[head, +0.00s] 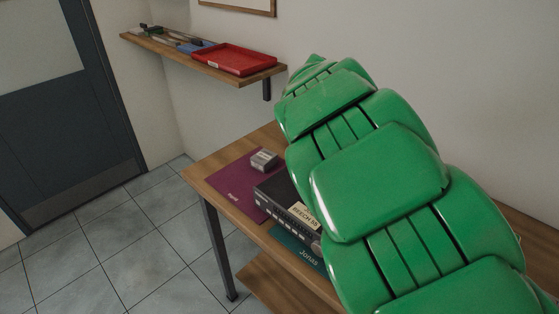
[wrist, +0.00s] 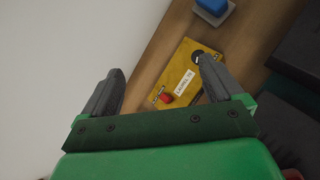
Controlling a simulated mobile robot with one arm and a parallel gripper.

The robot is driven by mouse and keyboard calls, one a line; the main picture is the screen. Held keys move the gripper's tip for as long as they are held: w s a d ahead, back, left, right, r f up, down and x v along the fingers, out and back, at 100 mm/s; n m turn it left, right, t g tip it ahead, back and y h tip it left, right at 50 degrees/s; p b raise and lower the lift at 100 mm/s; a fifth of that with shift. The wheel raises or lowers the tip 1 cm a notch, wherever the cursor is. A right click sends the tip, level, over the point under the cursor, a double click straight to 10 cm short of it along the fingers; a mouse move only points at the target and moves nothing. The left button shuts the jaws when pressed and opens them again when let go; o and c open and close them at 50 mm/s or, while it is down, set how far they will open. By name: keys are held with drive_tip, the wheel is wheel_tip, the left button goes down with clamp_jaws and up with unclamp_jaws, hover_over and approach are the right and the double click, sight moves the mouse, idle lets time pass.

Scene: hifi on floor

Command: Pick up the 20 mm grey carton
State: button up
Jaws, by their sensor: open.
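A small grey box (head: 264,160), which looks like the grey carton, sits on a purple mat (head: 232,184) at the left end of the table in the head view. I cannot read any size on it. My gripper (wrist: 161,68) is open and empty in the wrist view. Its right finger overlaps a yellow box (wrist: 184,72) with a red button and a black knob; I cannot tell whether they touch. I see no grey carton between the fingers. In the head view my green arm hides the gripper and much of the table.
A black device (head: 284,203) with a pale label stands right beside the grey box. A teal mat (head: 298,246) marked Jonas lies in front. A wall shelf (head: 133,42) holds a red tray (head: 234,60). The wrist view also shows a blue object (wrist: 213,7) and dark objects at right.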

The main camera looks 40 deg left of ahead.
drive_tip(key=s+a+f+n+t+y, duration=0.1)
drive_tip(key=s+a+f+n, duration=0.2)
drive_tip(key=a, duration=0.5)
drive_tip(key=s+a+n+t+y, duration=0.1)
drive_tip(key=s+a+n, duration=0.25)
drive_tip(key=a, duration=0.55)
drive_tip(key=n+t+y, duration=0.2)
drive_tip(key=n+y, duration=0.1)
drive_tip(key=n, duration=0.2)
hover_over(260, 160)
drive_tip(key=s+d, duration=0.1)
drive_tip(key=s, duration=0.2)
drive_tip(key=f, duration=0.7)
drive_tip(key=shift+w+d, duration=0.2)
drive_tip(key=s+f, duration=0.1)
drive_tip(key=s+a+f, duration=0.1)
drive_tip(key=f, duration=0.1)
drive_tip(key=shift+f+n+y, duration=0.1)
drive_tip(key=shift+n+y, duration=0.25)
drive_tip(key=shift+y, duration=0.05)
drive_tip(key=shift+s+f, duration=0.15)
drive_tip(key=shift+f, duration=0.3)
drive_tip(key=shift+x, duration=3.75)
drive_tip(key=shift+a, duration=0.1)
drive_tip(key=shift+c, duration=0.2)
